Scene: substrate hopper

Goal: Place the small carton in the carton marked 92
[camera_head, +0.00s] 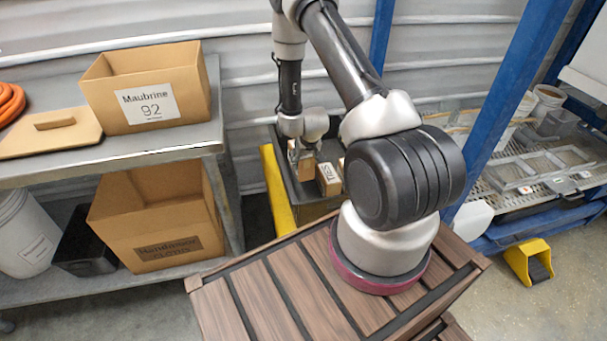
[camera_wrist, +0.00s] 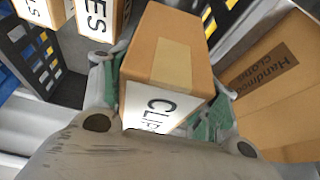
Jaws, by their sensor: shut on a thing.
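The open carton marked Maubrine 92 (camera_head: 147,87) stands upright on the upper shelf of the grey rack at the left, and it looks empty from here. My gripper (camera_head: 304,154) is low over a dark bin in the middle of the head view. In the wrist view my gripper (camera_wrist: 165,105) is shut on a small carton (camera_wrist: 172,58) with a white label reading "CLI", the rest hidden. The held carton also shows in the head view (camera_head: 306,169), partly covered by the fingers.
The dark bin (camera_head: 285,178) holds another small carton labelled "TIES" (camera_head: 329,179). A larger open carton (camera_head: 160,220) stands on the lower shelf. A yellow post (camera_head: 277,190) stands beside the bin.

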